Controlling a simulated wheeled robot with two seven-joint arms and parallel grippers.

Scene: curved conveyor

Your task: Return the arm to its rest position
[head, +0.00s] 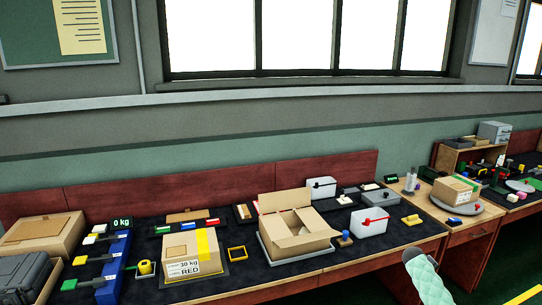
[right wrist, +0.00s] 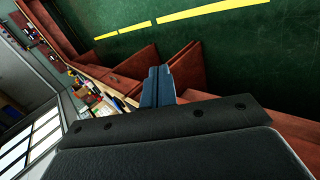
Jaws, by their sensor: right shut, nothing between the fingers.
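In the right wrist view my right gripper (right wrist: 158,84) shows with its two blue-grey fingers together and nothing between them. It hangs over the dark green floor, apart from any object, with the reddish bench sides behind it. The picture there is strongly tilted. In the head view the right gripper's fingers do not show. My left gripper is in neither view.
A long dark-topped bench (head: 349,256) carries an open carton (head: 297,242), a closed box marked RED (head: 187,261) and white boxes (head: 370,222). Another carton (head: 455,190) stands on the wooden bench at right. Yellow lines (right wrist: 202,14) mark the clear floor.

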